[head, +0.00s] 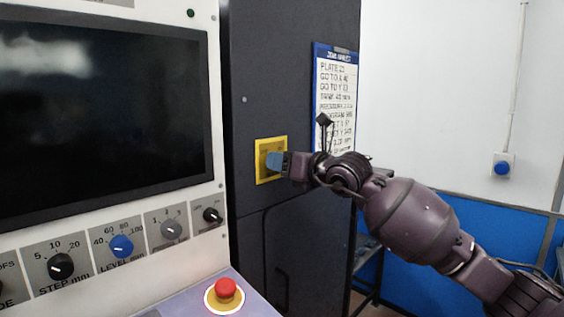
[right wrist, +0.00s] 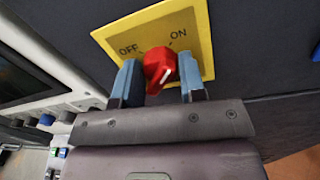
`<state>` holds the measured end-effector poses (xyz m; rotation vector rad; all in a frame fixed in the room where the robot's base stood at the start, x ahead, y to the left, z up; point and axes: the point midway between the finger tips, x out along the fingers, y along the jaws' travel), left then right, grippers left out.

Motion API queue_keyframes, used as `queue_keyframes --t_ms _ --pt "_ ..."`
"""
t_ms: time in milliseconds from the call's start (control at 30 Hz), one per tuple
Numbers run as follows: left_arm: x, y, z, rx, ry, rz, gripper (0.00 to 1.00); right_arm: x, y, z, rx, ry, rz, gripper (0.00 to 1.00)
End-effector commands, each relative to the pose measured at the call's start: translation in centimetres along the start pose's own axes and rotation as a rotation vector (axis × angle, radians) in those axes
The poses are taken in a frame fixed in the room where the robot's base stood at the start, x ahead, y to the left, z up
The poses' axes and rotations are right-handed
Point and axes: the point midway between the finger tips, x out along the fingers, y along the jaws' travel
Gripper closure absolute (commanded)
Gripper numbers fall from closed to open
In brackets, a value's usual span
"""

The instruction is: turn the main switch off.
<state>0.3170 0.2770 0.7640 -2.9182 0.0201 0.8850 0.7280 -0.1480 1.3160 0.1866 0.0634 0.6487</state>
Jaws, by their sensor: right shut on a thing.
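The main switch is a red knob (right wrist: 158,64) on a yellow plate (right wrist: 202,40) marked OFF and ON. My left gripper is in neither view.
A console with a dark screen (head: 100,105), several knobs and a red emergency button (head: 226,289) stands to the left. A blue-edged instruction board (head: 335,95) hangs on the dark cabinet (head: 285,60) to the right of the plate. A blue wall button (head: 502,168) is farther right.

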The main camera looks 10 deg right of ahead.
Motion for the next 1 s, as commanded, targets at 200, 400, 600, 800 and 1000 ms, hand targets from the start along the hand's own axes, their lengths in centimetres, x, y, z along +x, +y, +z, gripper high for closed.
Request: queue_keyframes --t_ms 200,400,600,800,1000 --pt "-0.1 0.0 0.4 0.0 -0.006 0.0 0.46 0.0 -0.1 0.0 -0.043 0.002 -0.001 0.86" --pt "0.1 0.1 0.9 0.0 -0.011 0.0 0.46 0.0 -0.1 -0.1 -0.158 0.01 -0.003 0.86" --pt "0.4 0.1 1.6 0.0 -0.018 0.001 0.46 0.0 -0.1 0.0 -0.333 0.021 -0.006 0.86" --pt "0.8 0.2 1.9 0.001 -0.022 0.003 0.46 0.0 -0.1 0.0 -0.524 0.033 -0.009 0.86" --pt "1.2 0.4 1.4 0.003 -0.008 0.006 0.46 0.0 -0.1 0.0 -0.715 0.046 -0.011 0.86"
